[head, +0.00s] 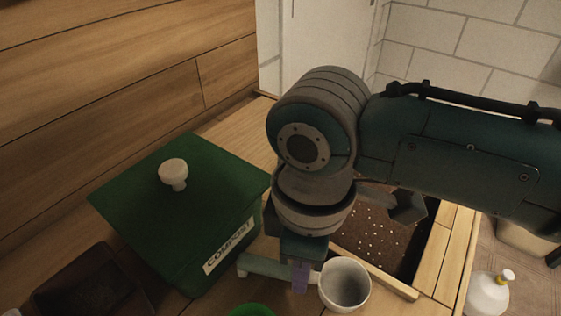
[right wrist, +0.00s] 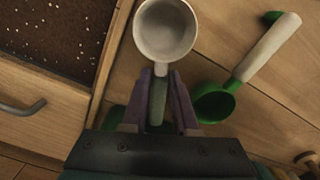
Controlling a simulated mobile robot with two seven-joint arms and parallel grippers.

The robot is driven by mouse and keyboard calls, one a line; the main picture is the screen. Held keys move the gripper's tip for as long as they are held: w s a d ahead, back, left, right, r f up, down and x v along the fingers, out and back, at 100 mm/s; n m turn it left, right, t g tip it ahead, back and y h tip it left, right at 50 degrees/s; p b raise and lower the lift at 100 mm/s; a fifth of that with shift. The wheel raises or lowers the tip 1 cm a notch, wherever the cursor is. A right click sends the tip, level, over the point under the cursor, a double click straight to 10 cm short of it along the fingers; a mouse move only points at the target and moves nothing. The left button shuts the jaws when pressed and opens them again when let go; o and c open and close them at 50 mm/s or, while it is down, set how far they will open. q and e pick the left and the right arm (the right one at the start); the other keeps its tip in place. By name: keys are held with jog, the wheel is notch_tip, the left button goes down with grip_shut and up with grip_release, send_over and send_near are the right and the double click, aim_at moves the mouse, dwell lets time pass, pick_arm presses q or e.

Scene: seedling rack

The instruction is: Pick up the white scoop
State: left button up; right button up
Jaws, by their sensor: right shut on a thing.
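The white scoop (head: 345,284) has a round white bowl and a grey-green handle. It shows in the head view at the bottom, right of centre, and in the right wrist view its bowl (right wrist: 165,29) is at the top. My right gripper (head: 300,277) is shut on the scoop's handle, its purple fingertips (right wrist: 158,98) on either side of it. The bowl's opening faces up. I cannot tell whether the scoop touches the wooden surface. My left gripper is not in view.
A green compost box (head: 215,240) with a white lid knob (head: 173,174) stands left. A green scoop with a pale handle (right wrist: 268,48) lies beside the white one. A soil tray (head: 376,232) is behind my right gripper. A white bottle (head: 488,295) stands at right.

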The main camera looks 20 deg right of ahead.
grip_shut()
jog(key=shift+r, duration=0.1)
